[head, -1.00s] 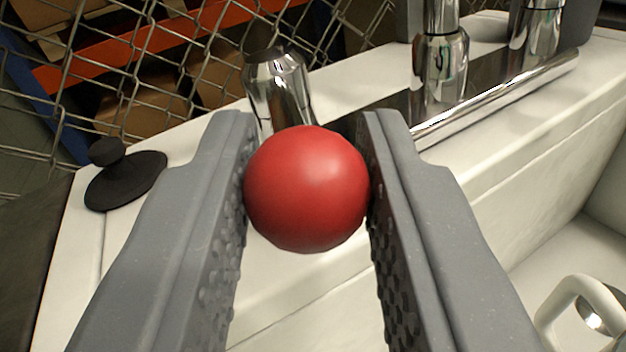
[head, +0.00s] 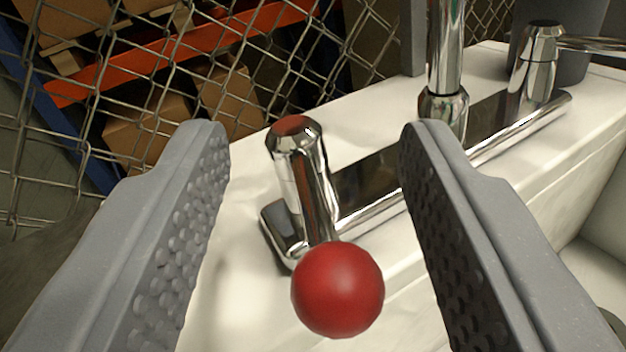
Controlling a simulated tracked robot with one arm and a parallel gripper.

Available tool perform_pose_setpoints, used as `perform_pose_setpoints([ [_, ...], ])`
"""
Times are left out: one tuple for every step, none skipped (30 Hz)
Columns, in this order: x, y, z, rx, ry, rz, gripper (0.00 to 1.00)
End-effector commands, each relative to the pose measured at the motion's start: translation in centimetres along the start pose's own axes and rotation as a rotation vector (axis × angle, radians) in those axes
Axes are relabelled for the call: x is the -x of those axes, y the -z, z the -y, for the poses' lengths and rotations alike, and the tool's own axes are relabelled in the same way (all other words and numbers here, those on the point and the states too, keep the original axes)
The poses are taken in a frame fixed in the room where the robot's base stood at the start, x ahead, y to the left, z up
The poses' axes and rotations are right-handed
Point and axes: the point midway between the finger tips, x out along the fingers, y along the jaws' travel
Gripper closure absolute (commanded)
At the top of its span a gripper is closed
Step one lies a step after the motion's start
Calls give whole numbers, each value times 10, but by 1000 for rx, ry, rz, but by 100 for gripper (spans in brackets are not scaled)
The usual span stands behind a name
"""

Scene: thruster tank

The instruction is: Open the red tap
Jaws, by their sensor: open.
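The red tap's round red ball knob (head: 338,289) is low in the middle of the head view, in front of its chrome post (head: 303,180), which has a reddish top. A lever between them is mostly hidden behind the ball. My gripper (head: 315,140) is open, with one finger on each side of the tap. Clear gaps show between the fingers and the ball, and it holds nothing.
A chrome bar (head: 500,130) runs right from the tap to a spout pipe (head: 444,90) and a second tap post (head: 538,65) with a thin lever. They stand on a white sink ledge (head: 590,100). A wire fence (head: 150,70) with boxes behind it is at the back left.

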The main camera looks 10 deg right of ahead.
Motion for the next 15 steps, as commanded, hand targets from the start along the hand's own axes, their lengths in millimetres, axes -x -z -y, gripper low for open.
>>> perform_pose_setpoints([
  [4, 4, -1, 0, 0, 1, 55],
  [7, 2, -3, 3, 0, 3, 55],
  [11, 2, -5, 3, 0, 4, 55],
  [14, 3, -7, 2, 0, 4, 55],
  [16, 3, -8, 2, 0, 4, 55],
  [20, 4, -10, 3, 0, 4, 55],
  [24, 5, -12, 4, 0, 4, 55],
  [27, 6, -14, 3, 0, 4, 55],
  [31, 8, -16, 3, -1, 2, 55],
  [34, 9, -18, 2, -1, 1, 55],
  [38, 10, -20, 1, -1, 1, 55],
  [43, 10, -22, 2, -1, 2, 55],
  [46, 10, -24, 3, -1, 5, 55],
  [50, 10, -26, 4, 0, 6, 55],
  [55, 11, -29, 3, -1, 6, 55],
])
